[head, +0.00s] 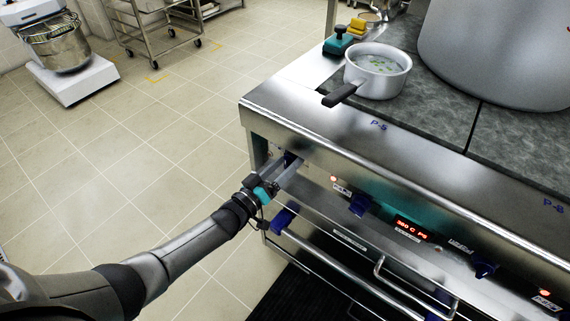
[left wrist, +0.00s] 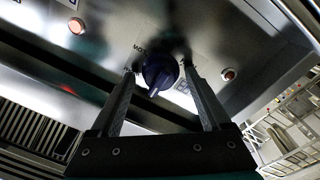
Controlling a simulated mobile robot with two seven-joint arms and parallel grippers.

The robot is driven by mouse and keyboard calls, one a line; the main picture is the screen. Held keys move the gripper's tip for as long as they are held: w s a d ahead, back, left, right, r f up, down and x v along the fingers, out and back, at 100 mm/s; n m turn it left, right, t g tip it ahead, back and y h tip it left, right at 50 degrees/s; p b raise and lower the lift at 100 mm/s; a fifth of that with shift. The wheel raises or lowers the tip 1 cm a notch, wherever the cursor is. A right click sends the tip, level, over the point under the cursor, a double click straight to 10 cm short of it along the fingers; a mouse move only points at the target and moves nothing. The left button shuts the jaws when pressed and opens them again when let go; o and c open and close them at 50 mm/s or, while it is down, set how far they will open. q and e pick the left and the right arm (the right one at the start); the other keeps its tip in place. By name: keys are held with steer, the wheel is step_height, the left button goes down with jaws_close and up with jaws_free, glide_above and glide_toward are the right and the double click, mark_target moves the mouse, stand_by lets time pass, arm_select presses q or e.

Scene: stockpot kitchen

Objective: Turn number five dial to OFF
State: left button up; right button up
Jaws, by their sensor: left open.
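A dark blue dial (left wrist: 158,72) on the steel front panel sits between the two fingers of my left gripper (left wrist: 160,80) in the left wrist view. The fingers are open, one on each side of it; I cannot tell if they touch it. Small lettering around the dial is too dark to read. In the head view my left gripper (head: 289,168) reaches the left end of the stove front, and this dial (head: 291,158) is partly hidden by it. A "P-5" mark (head: 378,125) is on the stove top edge. My right gripper is not in view.
More blue dials (head: 359,205) (head: 486,269) and a red display (head: 411,228) line the panel. A saucepan (head: 377,80) and a large pot (head: 500,50) stand on top.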

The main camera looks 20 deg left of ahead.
arm_select(q)
steer(key=shift+s+a, duration=0.1)
steer(key=shift+s, duration=0.15)
steer(key=p+v, duration=0.3)
steer(key=v, duration=1.1)
steer(key=shift+s+a, duration=0.2)
steer(key=shift+s, duration=0.1)
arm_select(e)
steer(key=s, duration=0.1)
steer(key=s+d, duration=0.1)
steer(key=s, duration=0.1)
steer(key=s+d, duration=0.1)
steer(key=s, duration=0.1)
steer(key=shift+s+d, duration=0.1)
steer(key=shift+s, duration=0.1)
arm_select(q)
steer(key=shift+p, duration=0.35)
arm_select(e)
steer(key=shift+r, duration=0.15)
